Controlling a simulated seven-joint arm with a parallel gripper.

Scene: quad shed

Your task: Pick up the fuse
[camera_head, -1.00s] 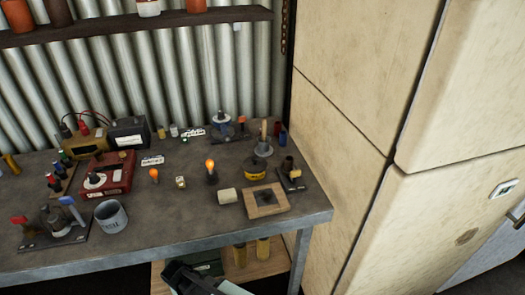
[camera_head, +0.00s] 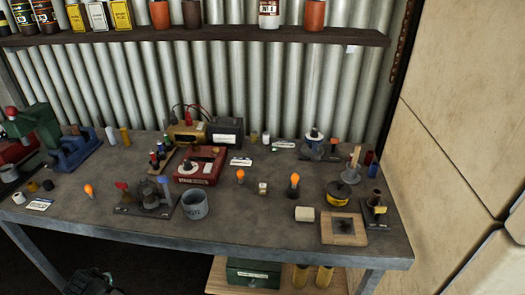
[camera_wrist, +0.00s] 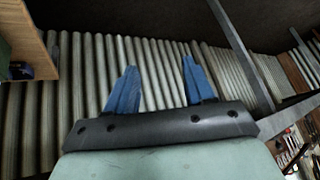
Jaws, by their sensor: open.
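I cannot tell for certain which small part is the fuse. A cream-white cylinder (camera_head: 305,214) lies on the bench left of a square wooden frame. A small pale block (camera_head: 263,188) stands between two orange-topped bulbs. More small upright cylinders, one white (camera_head: 111,135) and one yellow (camera_head: 125,136), stand at the back left. My gripper (camera_wrist: 160,63) shows in the wrist view with its two blue fingers apart and nothing between them; corrugated metal lies beyond. In the head view only a dark part of my arm shows at the bottom left, below the bench and apart from these parts.
The grey bench (camera_head: 240,236) is crowded. A grey mug (camera_head: 195,205), a red instrument box (camera_head: 200,167) and a wooden frame (camera_head: 343,240) stand on it. A shelf (camera_head: 200,37) with cans runs above. A green box (camera_head: 253,273) sits below. Tall pale cabinets (camera_head: 460,130) stand at right.

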